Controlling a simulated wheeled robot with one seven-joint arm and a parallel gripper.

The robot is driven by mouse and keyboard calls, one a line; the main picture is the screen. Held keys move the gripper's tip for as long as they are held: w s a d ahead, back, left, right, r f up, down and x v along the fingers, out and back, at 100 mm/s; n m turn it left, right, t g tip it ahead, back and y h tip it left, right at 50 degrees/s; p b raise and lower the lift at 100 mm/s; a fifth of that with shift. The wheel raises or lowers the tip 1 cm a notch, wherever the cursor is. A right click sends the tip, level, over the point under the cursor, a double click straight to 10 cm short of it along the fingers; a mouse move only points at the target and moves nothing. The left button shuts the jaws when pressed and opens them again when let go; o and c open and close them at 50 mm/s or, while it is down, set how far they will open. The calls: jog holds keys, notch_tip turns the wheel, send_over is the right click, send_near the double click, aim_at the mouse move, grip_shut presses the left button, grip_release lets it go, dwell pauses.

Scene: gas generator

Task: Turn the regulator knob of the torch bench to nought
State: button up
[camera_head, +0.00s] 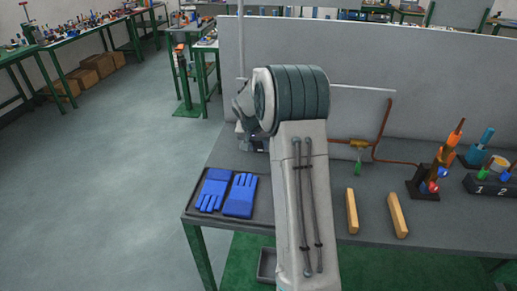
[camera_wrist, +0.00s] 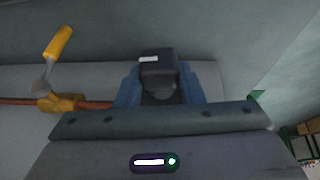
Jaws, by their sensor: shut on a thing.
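In the wrist view, the regulator is a dark block with a white mark on it, and its rounded grey knob (camera_wrist: 160,89) sits between my fingers. My gripper (camera_wrist: 159,84) has its two blue fingers closed on the sides of this knob. The knob's scale and pointer cannot be read. In the head view, my arm hides the knob and most of the gripper. The torch bench (camera_head: 280,232) is a grey-topped table with green legs and an upright grey panel behind.
A copper pipe (camera_head: 390,160) runs along the bench from a brass valve (camera_head: 359,145). The valve's yellow lever (camera_wrist: 58,43) is left of my gripper in the wrist view. Blue gloves (camera_head: 239,195), two wooden bars (camera_head: 397,215) and a torch stand (camera_head: 424,188) are on the bench.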

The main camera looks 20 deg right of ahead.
jog(key=h+b, duration=0.1)
jog(key=g+h+b, duration=0.1)
jog(key=n+g+h+b, duration=0.1)
jog(key=shift+w+a+f, duration=0.25)
jog(key=shift+a, duration=0.15)
jog(key=g+h+b, duration=0.1)
jog(key=h+b, duration=0.1)
jog(key=h, duration=0.1)
jog(key=shift+w+a+f+n+g, duration=0.15)
jog(key=shift+a+n+g, duration=0.05)
jog(key=shift+n+g, duration=0.2)
jog(key=h, duration=0.1)
jog(key=n+g+h+b, duration=0.1)
jog(key=h, duration=0.1)
jog(key=g+h+b, duration=0.1)
jog(key=h, duration=0.1)
jog(key=shift+a+f, duration=0.15)
jog(key=shift+f, duration=0.2)
jog(key=shift+f+n+g+h+b, duration=0.15)
jog(key=shift+n+h+b, duration=0.25)
jog(key=shift+h, duration=0.4)
jog(key=shift+f+n+g+h+b, duration=0.1)
jog(key=shift+n+g+h+b, duration=0.2)
jog(key=shift+h+b, duration=0.35)
jog(key=shift+r+h, duration=0.1)
jog(key=shift+h, duration=0.15)
jog(key=o, duration=1)
